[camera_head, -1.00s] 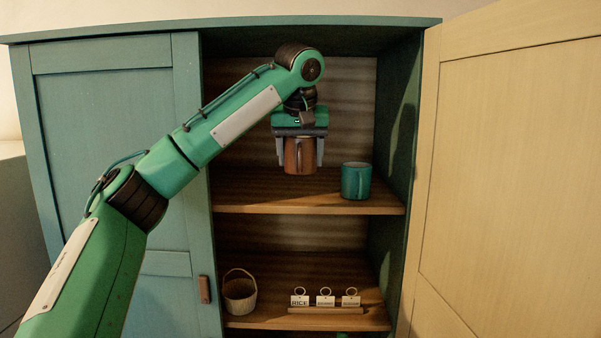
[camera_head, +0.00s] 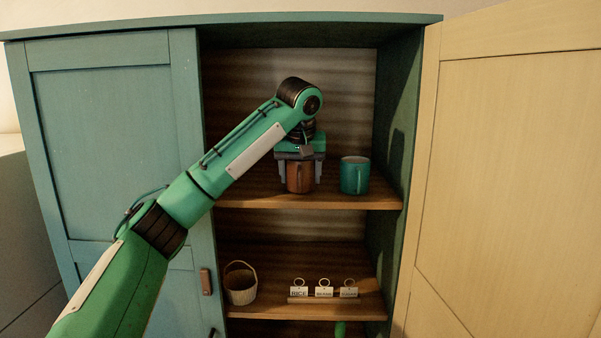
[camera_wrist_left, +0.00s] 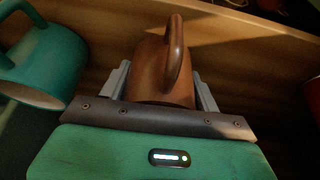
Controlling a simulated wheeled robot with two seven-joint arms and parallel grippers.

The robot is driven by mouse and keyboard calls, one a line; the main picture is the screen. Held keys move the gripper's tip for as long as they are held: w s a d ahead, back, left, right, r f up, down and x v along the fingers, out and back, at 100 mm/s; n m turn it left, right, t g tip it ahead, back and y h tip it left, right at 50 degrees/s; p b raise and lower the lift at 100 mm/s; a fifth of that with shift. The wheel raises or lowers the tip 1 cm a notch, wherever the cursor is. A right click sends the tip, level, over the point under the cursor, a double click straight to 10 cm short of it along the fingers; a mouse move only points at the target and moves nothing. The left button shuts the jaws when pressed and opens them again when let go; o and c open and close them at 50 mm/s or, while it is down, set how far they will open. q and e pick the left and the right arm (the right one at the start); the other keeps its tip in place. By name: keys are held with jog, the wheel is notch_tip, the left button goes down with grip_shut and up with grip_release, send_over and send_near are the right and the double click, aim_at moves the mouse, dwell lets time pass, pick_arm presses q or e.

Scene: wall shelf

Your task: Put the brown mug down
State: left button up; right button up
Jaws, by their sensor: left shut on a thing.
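The brown mug (camera_head: 299,178) is upright at the upper shelf board (camera_head: 260,196), left of a teal mug. My left gripper (camera_head: 299,182) points down and is shut on the brown mug, one finger on each side. In the left wrist view the brown mug (camera_wrist_left: 162,70) sits between the two fingers, its handle facing up in the picture. The mug's base appears at the board's level, but I cannot tell whether it touches. My right gripper is in neither view.
The teal mug (camera_head: 354,176) stands close to the right of my gripper. The lower shelf holds a basket (camera_head: 241,284) and several labelled clips (camera_head: 324,288). The cabinet's left door (camera_head: 110,140) is shut, and a pale door (camera_head: 520,170) stands open at right.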

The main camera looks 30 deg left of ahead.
pick_arm(q)
jog(key=shift+w+a+f, duration=0.15)
jog(key=shift+f, duration=0.05)
jog(key=shift+f, duration=0.1)
jog(key=o, duration=1.1)
jog(key=shift+f, duration=0.1)
jog(key=shift+c, duration=0.2)
jog(key=shift+o, duration=0.4)
jog(key=shift+b+v, duration=0.5)
jog(key=shift+v, duration=3.4)
